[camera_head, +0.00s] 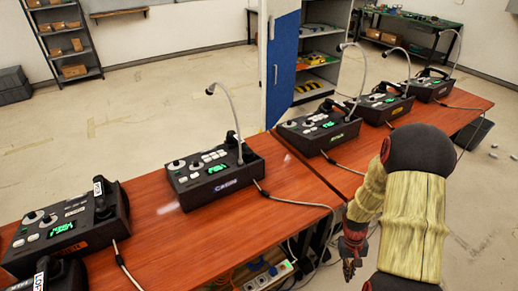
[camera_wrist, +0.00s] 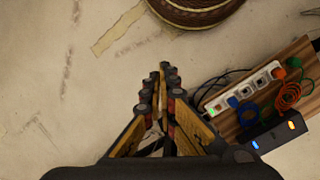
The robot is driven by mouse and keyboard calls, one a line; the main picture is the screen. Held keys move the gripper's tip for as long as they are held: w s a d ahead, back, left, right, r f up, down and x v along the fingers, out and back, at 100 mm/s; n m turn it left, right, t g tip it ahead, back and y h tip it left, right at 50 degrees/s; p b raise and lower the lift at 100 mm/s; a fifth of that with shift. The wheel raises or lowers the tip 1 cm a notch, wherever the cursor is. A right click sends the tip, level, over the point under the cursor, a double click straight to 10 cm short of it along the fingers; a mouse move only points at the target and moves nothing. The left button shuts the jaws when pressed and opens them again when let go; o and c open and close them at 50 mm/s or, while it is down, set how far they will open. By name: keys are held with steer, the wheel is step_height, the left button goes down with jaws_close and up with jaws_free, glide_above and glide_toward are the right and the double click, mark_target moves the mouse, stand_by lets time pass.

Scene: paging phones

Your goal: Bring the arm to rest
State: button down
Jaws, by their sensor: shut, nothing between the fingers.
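My gripper (camera_head: 349,268) hangs low at the near side of the table in the head view, at the end of my bent arm. In the wrist view my gripper (camera_wrist: 165,75) points down over the bare floor, its fingers drawn together with nothing between them. The paging phones stand in a row on the reddish wooden table (camera_head: 300,195). The phone in the middle (camera_head: 215,175) has a gooseneck microphone and a lit green screen. Another phone (camera_head: 65,228) is at the left, and one more (camera_head: 318,130) is beyond the table seam. My gripper is apart from all of them.
A power strip (camera_wrist: 243,90) with cables lies on a wooden board right of my gripper. A round dark thing (camera_wrist: 195,8) is at the top of the wrist view. A blue-doored cabinet (camera_head: 283,65) and a shelf rack (camera_head: 62,40) stand behind. Floor (camera_head: 120,110) behind the table is clear.

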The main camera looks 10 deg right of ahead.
steer(key=s+a+r+n+t, duration=0.1)
steer(key=a+r, duration=0.6)
steer(key=r, duration=0.7)
steer(key=s+a+r+n+t+p, duration=0.1)
steer(key=s+a+r+t, duration=0.2)
steer(key=a+r, duration=0.5)
steer(key=s+a+r+n+t, duration=0.1)
steer(key=a+r+t, duration=0.3)
steer(key=r, duration=1.6)
steer(key=s+a, duration=0.1)
steer(key=a, duration=0.2)
steer(key=shift+s+a+r+p, duration=0.15)
steer(key=shift+s+r+p, duration=0.1)
steer(key=shift+s+p, duration=0.15)
